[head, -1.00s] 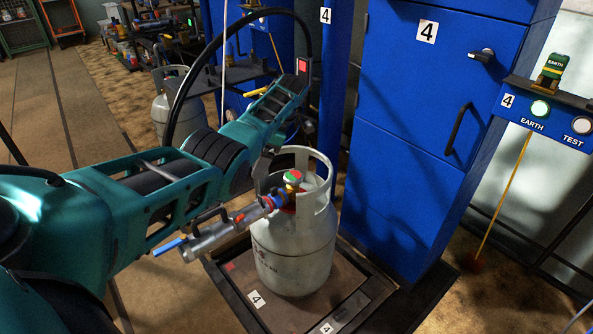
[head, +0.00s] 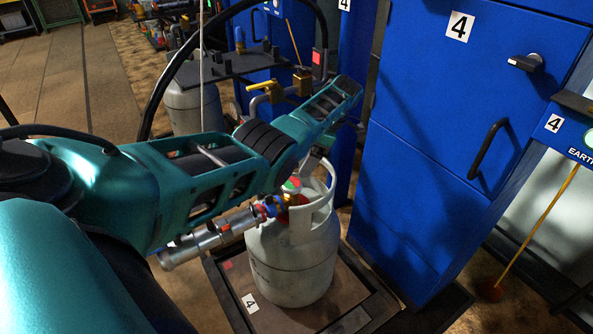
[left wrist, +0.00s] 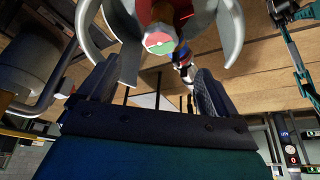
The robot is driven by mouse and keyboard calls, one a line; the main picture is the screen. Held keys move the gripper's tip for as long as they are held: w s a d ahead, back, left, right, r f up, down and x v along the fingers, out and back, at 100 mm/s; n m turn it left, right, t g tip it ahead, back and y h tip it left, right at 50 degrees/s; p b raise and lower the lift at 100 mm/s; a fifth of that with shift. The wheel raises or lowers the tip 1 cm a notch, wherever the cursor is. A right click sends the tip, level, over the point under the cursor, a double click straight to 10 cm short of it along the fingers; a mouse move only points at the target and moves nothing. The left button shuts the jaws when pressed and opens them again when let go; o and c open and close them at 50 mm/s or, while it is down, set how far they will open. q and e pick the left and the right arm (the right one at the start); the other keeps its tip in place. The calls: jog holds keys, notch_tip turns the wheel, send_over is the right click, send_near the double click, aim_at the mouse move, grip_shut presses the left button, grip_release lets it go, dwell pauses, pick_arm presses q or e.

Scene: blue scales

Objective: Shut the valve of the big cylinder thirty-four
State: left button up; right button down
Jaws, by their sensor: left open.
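A grey-white gas cylinder (head: 292,262) stands upright on a scale platform marked 4. Its number thirty-four cannot be read. Its valve knob (head: 292,185), red and green, sits inside the open collar, with a silver filling coupling (head: 215,232) attached on the left. In the left wrist view the knob (left wrist: 163,42) is just beyond the fingertips, between the collar walls. My left gripper (left wrist: 155,85) is open and empty, its fingers either side of the line to the knob. In the head view my forearm hides most of this gripper, above and behind the collar. My right gripper is not in view.
A blue cabinet (head: 430,165) with a black handle (head: 488,148) stands close right of the cylinder. The scale platform (head: 232,292) has a dark raised edge. Another grey cylinder (head: 196,112) stands behind my arm. Open floor (head: 75,75) lies at the left.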

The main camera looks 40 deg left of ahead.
aim_at(292, 183)
pick_arm(q)
jog(key=b+x, duration=0.3)
jog(key=x, duration=0.5)
jog(key=shift+f, duration=0.2)
jog(key=shift+s+a+f, duration=0.15)
jog(key=shift+a+f, duration=0.05)
jog(key=shift+f, duration=0.25)
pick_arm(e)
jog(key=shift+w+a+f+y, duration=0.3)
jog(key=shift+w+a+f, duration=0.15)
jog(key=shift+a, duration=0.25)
pick_arm(q)
jog(key=shift+c, duration=0.2)
